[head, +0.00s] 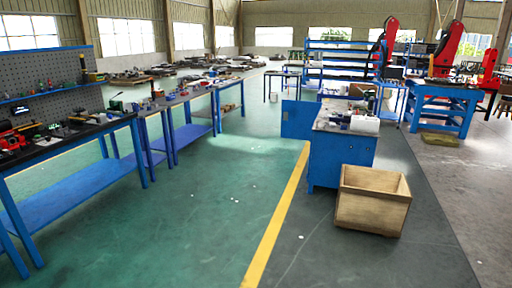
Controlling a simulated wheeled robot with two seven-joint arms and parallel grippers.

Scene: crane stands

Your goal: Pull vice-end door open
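A blue cabinet bench (340,162) stands right of centre, some distance ahead, with a light, cluttered top. A flat blue panel (297,119) sticks out to the left at its far end, like a door standing out from the body. I cannot tell whether this panel is the vice-end door. The items on the bench top are too small for me to pick out a vice. The cabinet's left side is mostly turned away from me. Neither of my grippers is in the head view.
An open wooden crate (372,201) stands on the floor against the cabinet's near right side. Blue workbenches (72,190) line the left. A yellow floor line (277,222) runs toward the cabinet. The green floor (200,215) between is clear. A blue table (441,103) stands back right.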

